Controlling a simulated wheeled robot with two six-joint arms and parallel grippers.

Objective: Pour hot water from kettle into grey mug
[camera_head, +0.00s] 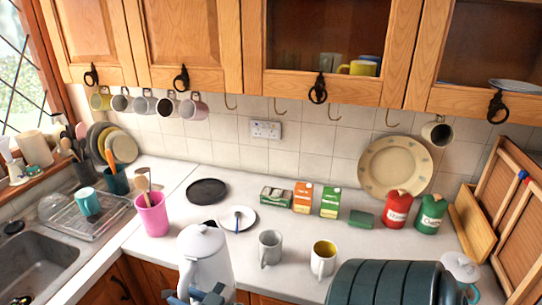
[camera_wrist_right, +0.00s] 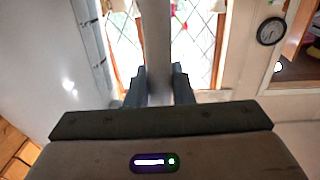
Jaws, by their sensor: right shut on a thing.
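The white kettle (camera_head: 205,262) is upright at the bottom centre of the head view, its lower part cut off by the frame edge. My right gripper (camera_head: 203,297) is at the kettle's near side, shut on its handle. In the right wrist view the pale handle (camera_wrist_right: 157,45) runs between the two dark fingers of my right gripper (camera_wrist_right: 159,88). The grey mug (camera_head: 270,248) stands upright on the counter, to the right of the kettle and apart from it. The kettle's spout is not clearly seen. My left gripper is not in view.
A white mug with a yellow inside (camera_head: 323,260) stands right of the grey mug. A saucer with a spoon (camera_head: 238,219), a black round mat (camera_head: 207,191), a pink utensil cup (camera_head: 152,216) and boxes (camera_head: 302,196) lie behind. The sink (camera_head: 35,268) is at left.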

